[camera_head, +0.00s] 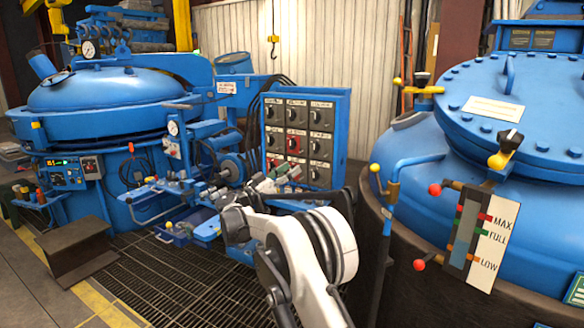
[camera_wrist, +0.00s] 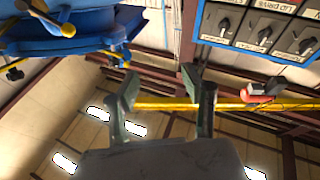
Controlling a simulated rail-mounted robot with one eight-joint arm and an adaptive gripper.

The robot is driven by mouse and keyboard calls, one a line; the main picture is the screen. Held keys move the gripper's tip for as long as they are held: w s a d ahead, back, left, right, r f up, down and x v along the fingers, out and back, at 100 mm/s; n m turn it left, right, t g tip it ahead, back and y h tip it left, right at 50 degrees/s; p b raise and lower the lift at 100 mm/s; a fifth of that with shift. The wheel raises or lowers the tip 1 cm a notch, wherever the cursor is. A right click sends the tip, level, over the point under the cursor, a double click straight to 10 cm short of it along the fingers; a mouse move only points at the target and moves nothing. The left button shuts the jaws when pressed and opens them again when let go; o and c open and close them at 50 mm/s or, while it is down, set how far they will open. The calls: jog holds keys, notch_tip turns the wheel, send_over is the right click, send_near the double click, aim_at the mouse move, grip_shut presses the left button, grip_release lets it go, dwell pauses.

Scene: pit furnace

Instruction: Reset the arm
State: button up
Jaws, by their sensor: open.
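My gripper (camera_wrist: 160,82) shows in the wrist view with its two grey fingers apart and nothing between them. The fingers stand out against the roof beams, clear of any object. In the camera_head view my white arm (camera_head: 310,245) rises from the bottom centre and is bent in front of the control panel area. The blue control panel (camera_head: 304,138) with several black knobs and one red one stands behind my arm. Part of the panel (camera_wrist: 258,28) also shows at the upper right of the wrist view.
A large blue lidded vessel (camera_head: 98,97) stands at the left. Another blue vessel (camera_head: 525,120) fills the right, with a level gauge (camera_head: 470,235) and red-knobbed levers in front. A dark grating floor (camera_head: 150,275) lies below, with a steel beam piece (camera_head: 75,250) on it.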

jog(key=s+d+r+n+g+y+p, duration=0.1)
jog(key=s+d+r+n+g+y, duration=0.2)
jog(key=s+d, duration=0.45)
jog(key=s+d+r+n+g+y, duration=0.1)
jog(key=s+d+r+y, duration=0.3)
jog(key=d, duration=0.7)
jog(key=s+d+r+n+g+y, duration=0.15)
jog(key=s+d, duration=0.25)
jog(key=s, duration=0.7)
jog(key=s+f+n+y, duration=0.1)
jog(key=s+f+y, duration=0.2)
jog(key=s, duration=0.8)
jog(key=s+a+f+n+y+p, duration=0.1)
jog(key=s+f+y, duration=0.2)
jog(key=s, duration=0.9)
jog(key=s+f+n+y+p, duration=0.1)
jog(key=s+f+y, duration=0.2)
jog(key=s, duration=0.9)
notch_tip(320, 180, down, 4)
jog(key=shift+s+a+r+n, duration=0.1)
jog(key=shift+s+a+n, duration=0.15)
jog(key=shift+a+n, duration=0.1)
